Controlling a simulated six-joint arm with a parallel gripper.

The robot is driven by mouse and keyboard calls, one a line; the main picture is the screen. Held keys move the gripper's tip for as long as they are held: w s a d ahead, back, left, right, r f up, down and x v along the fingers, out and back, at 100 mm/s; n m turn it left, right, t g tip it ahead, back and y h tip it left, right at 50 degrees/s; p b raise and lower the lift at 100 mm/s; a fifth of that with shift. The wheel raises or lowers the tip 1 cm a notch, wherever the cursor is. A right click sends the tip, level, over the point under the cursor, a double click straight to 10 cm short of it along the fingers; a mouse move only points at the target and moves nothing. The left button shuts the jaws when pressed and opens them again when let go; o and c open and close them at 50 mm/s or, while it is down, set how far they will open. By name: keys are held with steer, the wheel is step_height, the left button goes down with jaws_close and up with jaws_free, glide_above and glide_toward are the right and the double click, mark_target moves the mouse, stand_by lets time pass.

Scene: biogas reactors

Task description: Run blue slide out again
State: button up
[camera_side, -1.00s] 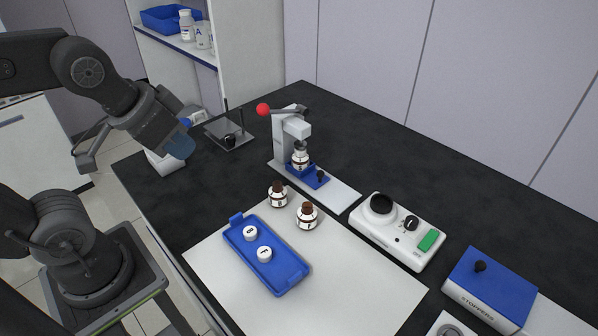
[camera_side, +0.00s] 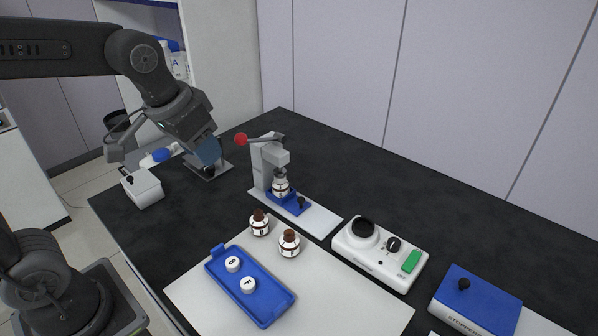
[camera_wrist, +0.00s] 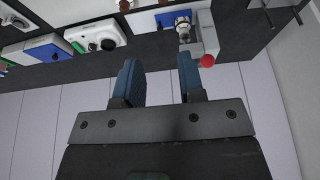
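The blue slide (camera_side: 290,202) with its black knob (camera_side: 302,203) lies on the white base of the grey press (camera_side: 263,165). A white bottle with a brown band (camera_side: 280,184) stands on the slide, under the press head. The press lever ends in a red ball (camera_side: 241,139). The slide shows partly in the wrist view (camera_wrist: 167,19), by the bottle (camera_wrist: 183,24) and red ball (camera_wrist: 207,61). My gripper (camera_wrist: 158,80) is open and empty, raised left of the press in the side view; its blue fingers (camera_side: 208,150) overlap there.
Two brown-capped bottles (camera_side: 259,224) (camera_side: 289,244) stand near a blue tray (camera_side: 270,308) with two white caps. A white device with a green button (camera_side: 411,261) and a blue STOPPERS box (camera_side: 480,299) are at right.

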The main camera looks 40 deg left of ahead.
steer(key=w+d+f+g, duration=0.1)
steer(key=w+f, duration=0.1)
steer(key=w, duration=0.4)
steer(key=w+f+g, duration=0.1)
steer(key=w+f, duration=0.2)
steer(key=w, duration=0.4)
steer(key=g, duration=0.2)
glide_toward(303, 200)
steer(key=shift+a, duration=0.4)
steer(key=shift+w+f, duration=0.2)
steer(key=shift+f, duration=4.6)
steer(key=shift+d, duration=0.1)
steer(key=shift+d, duration=0.2)
steer(key=shift+d, duration=0.1)
steer(key=shift+d, duration=1.6)
